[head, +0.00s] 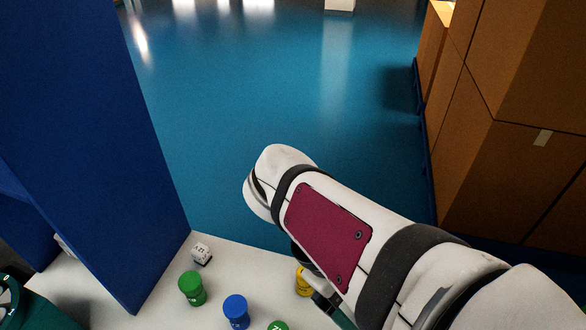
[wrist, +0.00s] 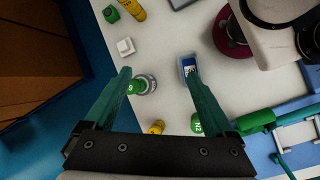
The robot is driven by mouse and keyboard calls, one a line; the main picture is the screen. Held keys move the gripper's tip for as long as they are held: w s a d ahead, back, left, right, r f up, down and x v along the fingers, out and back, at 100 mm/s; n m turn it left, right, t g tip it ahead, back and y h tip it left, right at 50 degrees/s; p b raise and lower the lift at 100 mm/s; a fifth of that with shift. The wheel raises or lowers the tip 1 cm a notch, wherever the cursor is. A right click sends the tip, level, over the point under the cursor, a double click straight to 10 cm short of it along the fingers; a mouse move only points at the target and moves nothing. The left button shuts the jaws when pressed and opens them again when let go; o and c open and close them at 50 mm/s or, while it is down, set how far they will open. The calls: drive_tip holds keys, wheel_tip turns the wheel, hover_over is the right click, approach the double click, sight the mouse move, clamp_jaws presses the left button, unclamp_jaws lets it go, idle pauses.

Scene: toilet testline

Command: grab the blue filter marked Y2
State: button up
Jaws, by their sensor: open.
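A blue filter (head: 236,311) stands on the white table in the head view, near the bottom edge. I cannot read a Y2 mark on it. A green filter with a grey ring (wrist: 143,86) shows between the fingers, close beside the left one. In the head view my arm hides most of the gripper.
Another green filter (head: 192,288) and a white cube (head: 202,253) stand near the blue filter. A yellow filter (head: 303,281) is partly behind my arm. A green filter marked N2 (wrist: 197,123) and a dark red round object (wrist: 229,36) show in the wrist view. A blue panel (head: 85,140) rises at left.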

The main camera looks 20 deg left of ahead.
drive_tip(key=w+a+n+t+h, duration=0.2)
drive_tip(key=w+a+n+t, duration=0.2)
drive_tip(key=a+n, duration=0.45)
drive_tip(key=n+t+y, duration=0.2)
drive_tip(key=n+t, duration=0.6)
drive_tip(key=n, duration=0.3)
hover_over(230, 319)
drive_tip(key=a, duration=0.2)
drive_tip(key=f, duration=0.1)
drive_tip(key=shift+m+g, duration=0.3)
drive_tip(key=shift+m, duration=0.05)
drive_tip(key=f, duration=0.8)
drive_tip(key=d+f, duration=0.1)
drive_tip(key=f, duration=1.5)
drive_tip(key=shift+w+d+f, duration=0.15)
drive_tip(key=shift+w+f, duration=0.2)
drive_tip(key=shift+w, duration=0.05)
drive_tip(key=x, duration=0.4)
drive_tip(key=shift+w+d+f, duration=0.2)
drive_tip(key=shift+w+f, duration=0.05)
drive_tip(key=shift+w, duration=0.1)
clamp_jaws()
